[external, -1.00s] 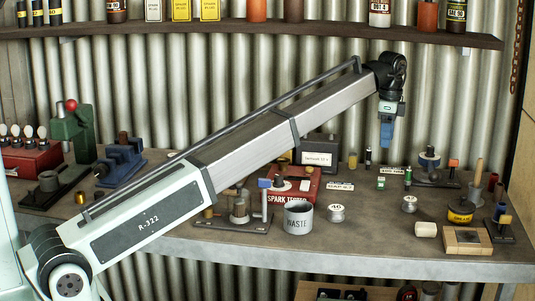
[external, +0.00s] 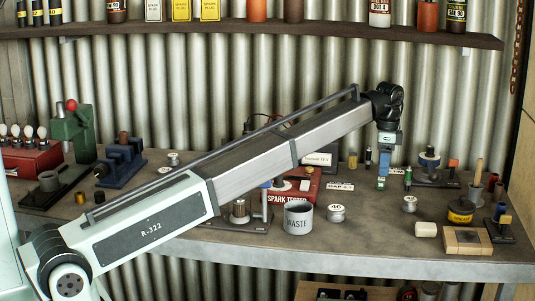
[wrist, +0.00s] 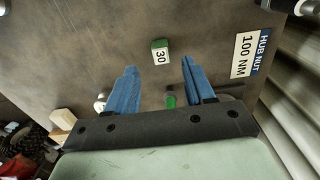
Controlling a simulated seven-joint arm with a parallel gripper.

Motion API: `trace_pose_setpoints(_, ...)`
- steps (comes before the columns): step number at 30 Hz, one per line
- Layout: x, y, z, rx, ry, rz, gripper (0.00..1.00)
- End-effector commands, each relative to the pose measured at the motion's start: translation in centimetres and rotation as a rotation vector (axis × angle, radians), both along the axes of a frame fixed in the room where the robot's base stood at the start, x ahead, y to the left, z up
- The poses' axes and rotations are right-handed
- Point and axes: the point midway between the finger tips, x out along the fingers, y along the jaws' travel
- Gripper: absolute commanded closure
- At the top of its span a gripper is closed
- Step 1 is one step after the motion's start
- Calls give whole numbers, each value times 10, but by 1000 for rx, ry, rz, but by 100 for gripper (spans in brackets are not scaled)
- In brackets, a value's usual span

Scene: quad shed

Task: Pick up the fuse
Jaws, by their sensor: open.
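The fuse (wrist: 161,46) is a small green block with a white face marked 30, lying on the dark bench top in the wrist view. My gripper (wrist: 158,66) is open, with its two blue fingers apart and nothing held. In that view the fuse lies just beyond the fingertips, in line with the gap between them. In the external view my gripper (external: 383,178) points down close above the bench, and it largely hides the fuse there.
A HUB NUT 100 NM label (wrist: 250,50) lies right of the fuse in the wrist view. A small green cylinder (wrist: 170,101) shows between the fingers, nearer the palm. A WASTE can (external: 298,218), spool (external: 336,213) and red spark tester (external: 299,186) stand left of my gripper.

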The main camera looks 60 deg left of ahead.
Motion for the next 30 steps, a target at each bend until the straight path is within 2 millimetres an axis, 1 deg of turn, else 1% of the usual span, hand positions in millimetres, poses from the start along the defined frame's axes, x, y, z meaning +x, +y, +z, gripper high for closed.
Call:
trace_pose_setpoints(5, -1, 1, -9, 0, 0, 0, 47)
trace_pose_setpoints(15, -1, 4, -50, 0, 0, 0, 47)
trace_pose_setpoints(18, -1, 4, -53, 0, 0, 0, 47)
trace_pose_setpoints(23, -1, 4, -52, 1, -1, 0, 47)
trace_pose_setpoints(30, -1, 4, -52, 0, 0, -1, 69)
